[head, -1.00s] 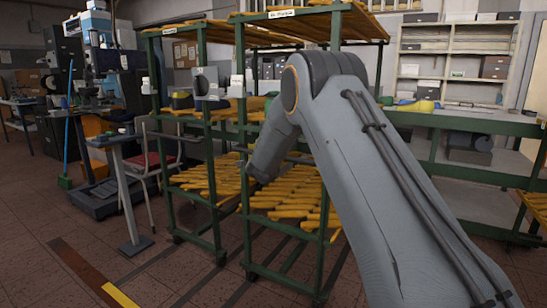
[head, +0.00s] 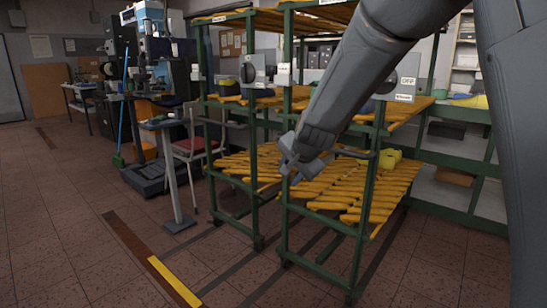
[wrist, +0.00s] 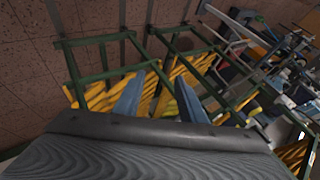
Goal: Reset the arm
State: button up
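My gripper (head: 288,168) hangs at the end of my grey arm, which comes down from the upper right in the head view. It appears in front of the lower shelf of the nearer green rack (head: 365,235); how far apart they are I cannot tell. In the wrist view my gripper's two blue-grey fingers (wrist: 158,98) stand well apart with nothing held between them. Yellow-orange shoe lasts (head: 335,200) lie in rows on the rack shelves, and more show behind the fingers in the wrist view (wrist: 95,98).
A second green rack (head: 257,200) stands to the left. A red-seated chair (head: 195,146), a pedestal stand (head: 172,180) and machines are further left. A green bench (head: 450,205) runs behind at right. The tiled floor at front left is open, with a yellow-marked strip (head: 172,280).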

jog(key=s+d+f+n+g+h, duration=0.1)
jog(key=s+d+n+g, duration=0.2)
jog(key=s, duration=1)
jog(key=s+d+f+n+g+p, duration=0.1)
jog(key=s+f+n+g, duration=0.2)
jog(key=s, duration=1.1)
jog(key=s+d+n+g+h, duration=0.1)
jog(key=s+d+n+g, duration=0.3)
jog(key=s, duration=0.9)
jog(key=d+r+m+t+p, duration=0.1)
jog(key=d+r+p, duration=0.5)
jog(key=p, duration=0.8)
jog(key=shift+r, duration=0.5)
jog(key=shift+d, duration=0.1)
